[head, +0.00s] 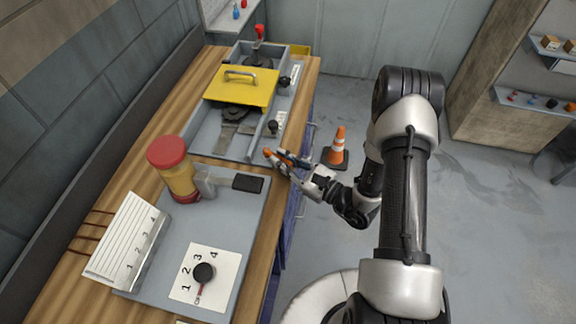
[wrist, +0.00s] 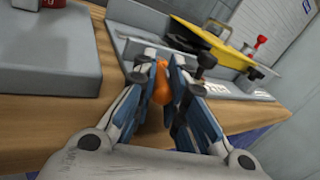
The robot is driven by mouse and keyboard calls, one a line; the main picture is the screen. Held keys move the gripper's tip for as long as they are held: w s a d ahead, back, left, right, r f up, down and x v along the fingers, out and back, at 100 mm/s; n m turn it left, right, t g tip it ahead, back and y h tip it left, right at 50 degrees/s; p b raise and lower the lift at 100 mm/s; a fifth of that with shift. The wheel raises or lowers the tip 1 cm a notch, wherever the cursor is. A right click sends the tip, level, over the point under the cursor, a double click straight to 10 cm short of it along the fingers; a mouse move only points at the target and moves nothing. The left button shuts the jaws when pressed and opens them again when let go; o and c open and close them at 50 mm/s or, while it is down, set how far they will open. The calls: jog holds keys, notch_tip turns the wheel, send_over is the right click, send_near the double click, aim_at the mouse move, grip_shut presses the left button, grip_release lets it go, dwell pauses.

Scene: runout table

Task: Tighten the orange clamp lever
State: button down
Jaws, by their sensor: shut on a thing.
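The orange clamp lever shows as a small orange piece (head: 267,153) at the tips of my gripper (head: 279,158) in the head view. In the wrist view the orange lever (wrist: 162,84) stands between the two blue-and-white fingers of my gripper (wrist: 160,72). The fingers are shut on it, at the front edge of the table near the grey tray's near corner. The fingers hide part of the lever and its mounting.
A grey tray (head: 194,144) holds a yellow cover (head: 241,87) with a handle and a red-knobbed lever (head: 259,33). A grey plate (head: 226,216) bears a red-capped yellow jar (head: 181,183) and a numbered dial (head: 203,273). A traffic cone (head: 338,148) stands on the floor.

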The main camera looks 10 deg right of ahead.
jog(key=shift+s+a+m+t+h, duration=0.25)
jog(key=shift+m+t+h, duration=0.15)
jog(key=shift+m+h, duration=0.1)
jog(key=c, duration=1.6)
grip_release()
jog(key=shift+a, duration=0.1)
jog(key=shift+s+d, duration=0.25)
jog(key=shift+d, duration=0.1)
jog(key=v, duration=1.1)
jog(key=shift+s, duration=0.15)
